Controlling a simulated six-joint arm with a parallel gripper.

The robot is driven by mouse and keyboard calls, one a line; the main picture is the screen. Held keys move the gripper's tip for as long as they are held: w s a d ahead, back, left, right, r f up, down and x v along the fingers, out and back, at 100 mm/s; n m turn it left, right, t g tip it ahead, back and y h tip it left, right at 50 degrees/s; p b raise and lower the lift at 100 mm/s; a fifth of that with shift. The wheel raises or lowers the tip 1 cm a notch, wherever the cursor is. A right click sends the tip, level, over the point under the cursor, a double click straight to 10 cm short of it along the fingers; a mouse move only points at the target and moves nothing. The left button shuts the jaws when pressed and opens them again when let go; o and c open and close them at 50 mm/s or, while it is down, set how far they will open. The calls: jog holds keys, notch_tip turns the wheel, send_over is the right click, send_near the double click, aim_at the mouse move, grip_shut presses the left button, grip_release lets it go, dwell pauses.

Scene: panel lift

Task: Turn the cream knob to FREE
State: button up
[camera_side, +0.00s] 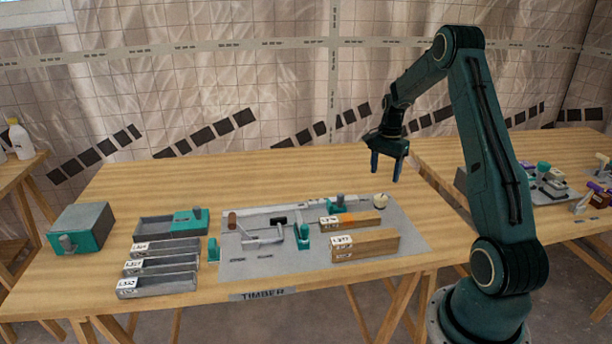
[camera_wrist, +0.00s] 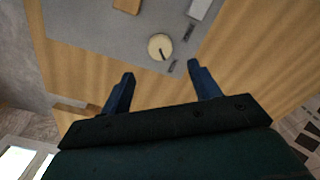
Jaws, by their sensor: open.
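The cream knob (camera_side: 380,201) sits near the back right corner of the grey panel (camera_side: 412,238). In the wrist view the round cream knob (camera_wrist: 160,47) carries a dark pointer mark toward its lower edge, with small dark labels (camera_wrist: 188,32) on the panel beside it. The label words are too small to read. My gripper (camera_side: 387,178) hangs above the table, close to the knob but higher and apart from it. In the wrist view its two blue fingers (camera_wrist: 161,72) are spread and empty, with the knob beyond their tips.
Wooden blocks (camera_side: 365,245) and green-based fixtures (camera_side: 303,237) stand on the panel left of the knob. Grey trays (camera_side: 157,285) and a green-grey box (camera_side: 82,229) lie farther left. The wood table (camera_side: 290,168) is bare behind the panel.

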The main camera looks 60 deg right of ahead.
aim_at(381, 197)
notch_tip(381, 197, down, 10)
jog(key=shift+r, duration=0.25)
dwell(0.4)
jog(key=c, duration=1)
